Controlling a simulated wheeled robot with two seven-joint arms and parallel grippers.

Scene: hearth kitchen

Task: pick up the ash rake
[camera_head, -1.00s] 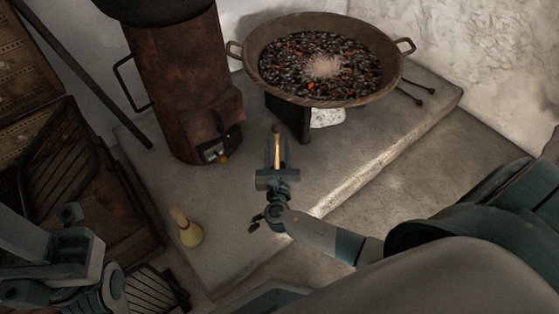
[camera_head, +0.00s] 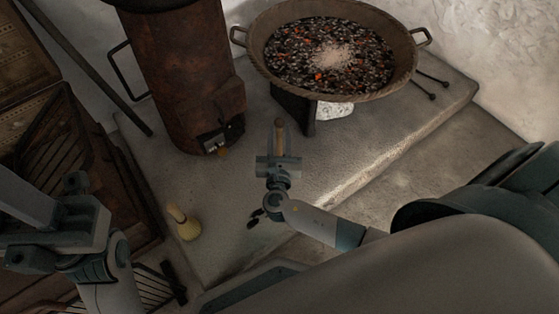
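A slim wooden handle (camera_head: 279,136) with a darker tip, which seems to be the ash rake's, shows between the fingers of my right gripper (camera_head: 279,146), above the stone slab. The fingers stand on both sides of it with a small gap visible. The gripper body and wrist hide the lower part of the handle. A small dark piece (camera_head: 254,217) shows on the slab beside my wrist; it may be the rake's head, but the link is hidden. My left gripper (camera_head: 75,215) is at the left edge, away from the rake; its fingers are not clear.
A rusty stove (camera_head: 192,75) and a wide pan of embers (camera_head: 328,55) stand on the slab (camera_head: 330,160). A small brush (camera_head: 184,223) stands at the slab's left. A dark rod (camera_head: 90,70) leans at left. Thin dark tools (camera_head: 432,88) lie right of the pan.

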